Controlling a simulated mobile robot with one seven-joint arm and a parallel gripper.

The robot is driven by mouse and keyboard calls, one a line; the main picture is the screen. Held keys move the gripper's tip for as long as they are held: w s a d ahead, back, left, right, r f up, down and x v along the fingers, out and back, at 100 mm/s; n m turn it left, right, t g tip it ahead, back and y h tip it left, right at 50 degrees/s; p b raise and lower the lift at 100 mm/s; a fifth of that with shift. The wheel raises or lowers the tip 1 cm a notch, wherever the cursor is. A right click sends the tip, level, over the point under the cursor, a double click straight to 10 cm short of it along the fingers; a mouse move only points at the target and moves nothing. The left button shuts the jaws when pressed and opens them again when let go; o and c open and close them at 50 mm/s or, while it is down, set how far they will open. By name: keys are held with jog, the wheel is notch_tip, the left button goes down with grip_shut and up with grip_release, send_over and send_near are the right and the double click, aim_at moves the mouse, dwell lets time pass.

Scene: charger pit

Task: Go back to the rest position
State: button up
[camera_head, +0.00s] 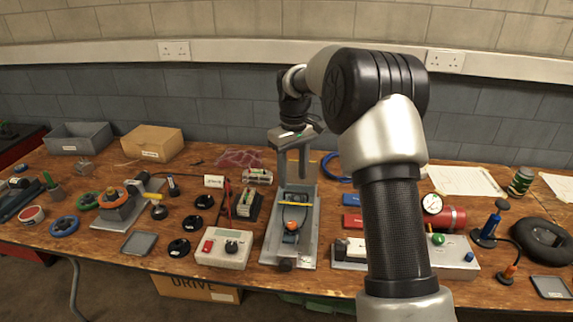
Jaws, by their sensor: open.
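My gripper (293,165) hangs over the middle of the wooden bench, pointing down, with its fingers apart and nothing seen between them. It is above the far end of a grey metal tray (273,246) that holds a dark device with a yellow strip and an orange knob (292,226). I cannot tell whether the fingertips touch anything there. My arm rises in front of the camera and hides part of the bench right of the middle.
The wooden bench (330,285) is crowded. A white control box (224,248) stands left of the tray. A grey bin (80,137) and cardboard box (152,142) stand at the back left. A red cylinder (452,218) and a blue-handled tool (490,228) stand at the right.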

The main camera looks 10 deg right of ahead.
jog(key=s+r+m+t, duration=0.2)
jog(key=s+r+t, duration=0.1)
jog(key=s+r, duration=1.25)
jog(key=s+f+m+t, duration=0.2)
jog(key=s+m+t, duration=0.1)
jog(key=s, duration=1.6)
notch_tip(320, 180, up, 12)
jog(key=p, duration=1.2)
jog(key=shift+s+a+r, duration=0.15)
